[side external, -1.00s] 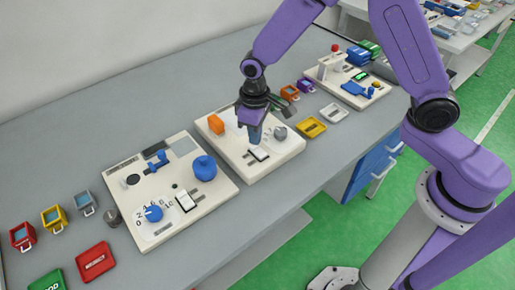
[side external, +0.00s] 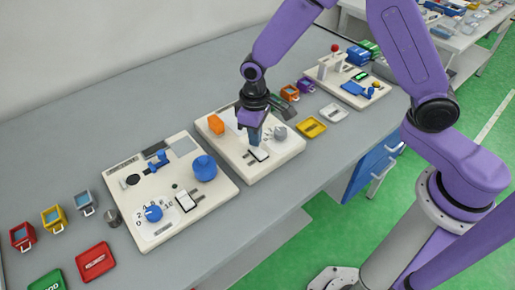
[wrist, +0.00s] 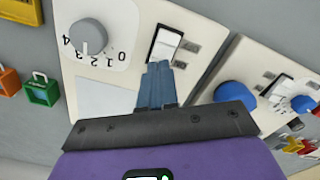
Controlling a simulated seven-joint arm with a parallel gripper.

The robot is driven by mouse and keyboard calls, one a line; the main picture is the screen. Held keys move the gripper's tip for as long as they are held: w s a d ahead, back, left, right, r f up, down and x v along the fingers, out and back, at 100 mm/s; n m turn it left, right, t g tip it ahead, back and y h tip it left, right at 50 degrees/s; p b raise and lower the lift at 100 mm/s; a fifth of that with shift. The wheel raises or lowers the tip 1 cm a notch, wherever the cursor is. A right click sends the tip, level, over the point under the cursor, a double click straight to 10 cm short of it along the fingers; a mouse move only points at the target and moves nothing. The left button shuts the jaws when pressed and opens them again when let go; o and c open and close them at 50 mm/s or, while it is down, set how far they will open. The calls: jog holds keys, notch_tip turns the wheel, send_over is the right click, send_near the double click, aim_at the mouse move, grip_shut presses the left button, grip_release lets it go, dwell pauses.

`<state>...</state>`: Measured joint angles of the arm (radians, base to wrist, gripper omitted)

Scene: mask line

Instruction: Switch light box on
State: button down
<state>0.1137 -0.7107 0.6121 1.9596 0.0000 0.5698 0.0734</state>
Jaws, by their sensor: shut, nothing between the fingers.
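A white rocker switch in a black frame (side external: 259,154) sits on the middle cream board (side external: 285,153); no light-box label is readable. The switch also shows in the wrist view (wrist: 166,43). My gripper (side external: 254,144) points down at the switch, with its blue fingers together and nothing between them. In the wrist view the fingertips (wrist: 160,66) overlap the switch's lower end; I cannot tell whether they touch it. The fingers hide part of the switch. I cannot tell whether any light is lit.
A neighbouring board (side external: 215,198) carries a blue knob (side external: 204,168) and another switch (side external: 186,201). Yellow (side external: 312,127) and white trays (side external: 333,113) lie to the right.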

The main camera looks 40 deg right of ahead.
aim_at(257, 149)
jog(key=shift+f, duration=0.65)
dwell(0.4)
jog(key=shift+r, duration=3.5)
jog(key=s+d+r+n, duration=0.2)
jog(key=s+d, duration=0.2)
jog(key=s, duration=0.4)
jog(key=s+d+r+n, duration=0.2)
jog(key=s+d+r, duration=0.1)
jog(key=s, duration=0.6)
jog(key=s+d+r+n, duration=0.2)
jog(key=s+d, duration=0.4)
jog(key=s, duration=0.3)
jog(key=shift+s+r+n, duration=0.2)
jog(key=shift+r+n, duration=0.1)
jog(key=shift+r, duration=0.3)
jog(key=shift+d, duration=0.1)
